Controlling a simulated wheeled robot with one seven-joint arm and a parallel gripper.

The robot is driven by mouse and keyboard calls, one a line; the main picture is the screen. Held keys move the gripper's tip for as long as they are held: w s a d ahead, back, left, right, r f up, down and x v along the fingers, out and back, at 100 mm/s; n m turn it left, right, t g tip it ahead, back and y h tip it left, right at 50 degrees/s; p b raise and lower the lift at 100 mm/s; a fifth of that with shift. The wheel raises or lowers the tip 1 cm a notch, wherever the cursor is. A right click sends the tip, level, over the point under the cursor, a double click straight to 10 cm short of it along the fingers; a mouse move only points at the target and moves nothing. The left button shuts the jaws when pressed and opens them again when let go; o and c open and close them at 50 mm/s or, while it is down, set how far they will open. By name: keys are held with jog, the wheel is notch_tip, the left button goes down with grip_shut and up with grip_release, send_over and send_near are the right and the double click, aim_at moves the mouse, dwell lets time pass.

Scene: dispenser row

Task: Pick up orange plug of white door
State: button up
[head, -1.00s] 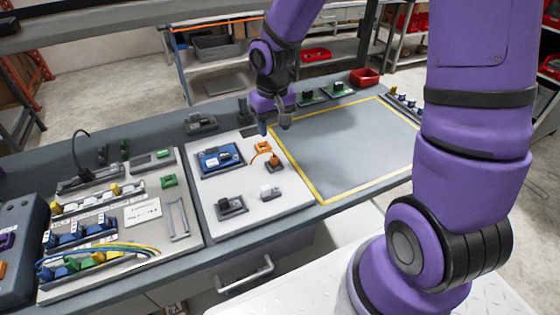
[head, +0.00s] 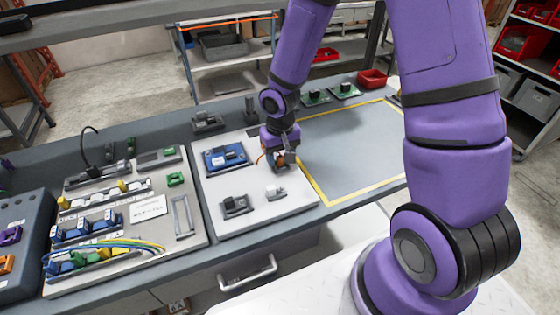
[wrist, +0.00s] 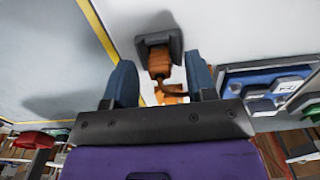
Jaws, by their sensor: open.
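The orange plug (wrist: 158,66) sits in a small dark grey holder (wrist: 158,43) on the white panel (head: 225,190), which I take for the white door. An orange cable bends from the plug toward an orange part (wrist: 172,95), partly hidden by my gripper. My gripper (wrist: 159,64) is open, with one dark blue finger on each side of the plug and a visible gap to both. In the head view my gripper (head: 281,163) is low over the panel's right part and hides most of the plug.
A blue module (head: 226,157) lies left of my gripper. Two grey holders, one with a dark part (head: 235,206) and one with a light part (head: 275,193), sit nearer the front. A yellow-bordered area (head: 350,150) to the right is clear.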

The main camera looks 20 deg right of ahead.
jog(key=shift+f, duration=0.4)
grip_shut()
jog(key=shift+r, duration=0.2)
